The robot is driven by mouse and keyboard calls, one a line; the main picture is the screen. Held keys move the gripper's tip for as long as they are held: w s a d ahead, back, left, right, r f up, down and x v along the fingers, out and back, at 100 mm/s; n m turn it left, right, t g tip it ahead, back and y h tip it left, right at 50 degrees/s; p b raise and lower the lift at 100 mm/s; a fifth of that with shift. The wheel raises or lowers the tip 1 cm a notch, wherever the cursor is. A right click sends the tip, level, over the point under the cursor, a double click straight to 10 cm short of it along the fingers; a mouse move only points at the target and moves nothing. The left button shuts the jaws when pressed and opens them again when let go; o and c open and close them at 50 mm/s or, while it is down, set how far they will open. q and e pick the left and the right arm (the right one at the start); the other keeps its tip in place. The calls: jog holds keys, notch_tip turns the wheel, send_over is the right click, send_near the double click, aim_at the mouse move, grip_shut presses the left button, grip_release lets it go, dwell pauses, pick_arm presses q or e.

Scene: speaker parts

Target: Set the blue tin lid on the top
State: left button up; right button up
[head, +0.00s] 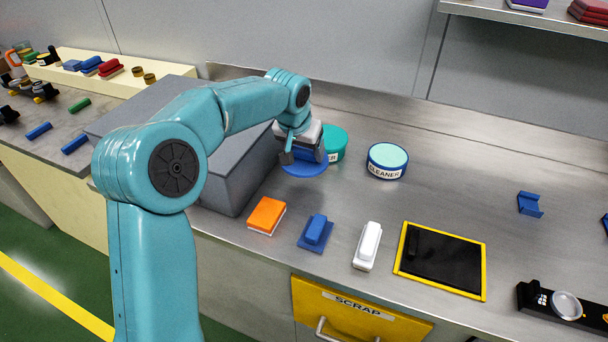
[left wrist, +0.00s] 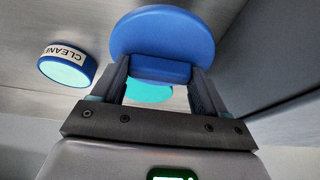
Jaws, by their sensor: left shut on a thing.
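My left gripper (head: 300,154) is shut on the blue tin lid (head: 304,171), a flat blue disc with a block-shaped grip. In the left wrist view the fingers of the left gripper (left wrist: 160,75) pinch the grip of the blue lid (left wrist: 162,34). A blue tin (head: 387,162) labelled CLEANER, with a pale mint top, stands to the right of the lid and apart from it. It also shows in the left wrist view (left wrist: 68,68). A teal tin (head: 335,140) stands just behind the lid, partly hidden by the gripper. My right gripper is out of view.
A large grey block (head: 235,185) stands close to the left of the gripper. In front lie an orange-and-white block (head: 266,214), a blue block (head: 316,231), a white block (head: 368,245) and a yellow-edged black tray (head: 441,260). The counter right of the CLEANER tin is mostly clear.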

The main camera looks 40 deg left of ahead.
pick_arm(q)
notch_tip(320, 180, down, 2)
jog(key=shift+s+a+f, duration=0.1)
jog(key=shift+a+f, duration=0.05)
jog(key=shift+f+b, duration=0.3)
jog(key=shift+f, duration=1.85)
jog(key=shift+f, duration=0.15)
jog(key=o, duration=1.1)
jog(key=shift+c, duration=0.2)
jog(key=shift+r, duration=0.3)
jog(key=p+v, duration=0.1)
jog(key=v, duration=1)
jog(key=shift+s+r, duration=0.3)
